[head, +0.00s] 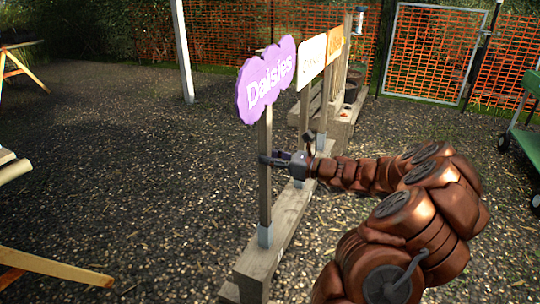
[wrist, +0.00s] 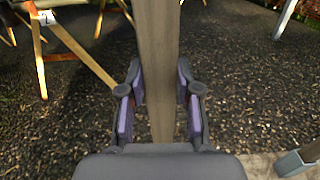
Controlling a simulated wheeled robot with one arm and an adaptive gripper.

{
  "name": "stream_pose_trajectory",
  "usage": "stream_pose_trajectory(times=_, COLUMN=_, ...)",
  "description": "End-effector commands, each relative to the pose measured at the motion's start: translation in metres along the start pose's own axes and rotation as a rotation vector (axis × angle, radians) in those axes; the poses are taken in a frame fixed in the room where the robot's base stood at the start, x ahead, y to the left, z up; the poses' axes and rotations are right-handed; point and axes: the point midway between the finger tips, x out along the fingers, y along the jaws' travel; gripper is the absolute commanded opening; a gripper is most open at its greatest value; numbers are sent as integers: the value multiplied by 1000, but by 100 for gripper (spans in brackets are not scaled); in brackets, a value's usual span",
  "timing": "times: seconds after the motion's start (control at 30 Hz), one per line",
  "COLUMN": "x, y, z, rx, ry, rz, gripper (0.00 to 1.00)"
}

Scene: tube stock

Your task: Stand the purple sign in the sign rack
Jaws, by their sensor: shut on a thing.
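The purple sign (head: 266,80), lettered "Daisies", stands upright on a wooden stake (head: 265,190). My gripper (head: 272,160) is shut on the stake around its middle. The stake also runs between my fingers in the wrist view (wrist: 157,70). The sign rack (head: 288,215) is a long wooden beam with grey sockets. In the head view the stake's foot meets the nearest socket (head: 265,236); I cannot tell how deep it sits. My gripper hides the foot in the wrist view, where another socket (wrist: 297,161) shows at bottom right.
A cream sign (head: 311,60) and an orange sign (head: 335,44) stand farther along the rack. A green cart (head: 530,140) stands at right. Wooden trestle parts (head: 50,266) are at left. Orange fence netting (head: 225,35) runs behind. The gravel left of the rack is clear.

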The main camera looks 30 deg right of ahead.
Motion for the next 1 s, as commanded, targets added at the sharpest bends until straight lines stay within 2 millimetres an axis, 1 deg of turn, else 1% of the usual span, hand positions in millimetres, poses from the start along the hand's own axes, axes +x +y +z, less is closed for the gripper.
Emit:
stream_pose_trajectory(times=0.57, x=0, y=0, z=-16, rx=-1, ry=-2, rz=-1, gripper=0)
stream_pose_trajectory(times=1.0, x=0, y=0, z=-18, rx=-1, ry=-2, rz=0, gripper=0)
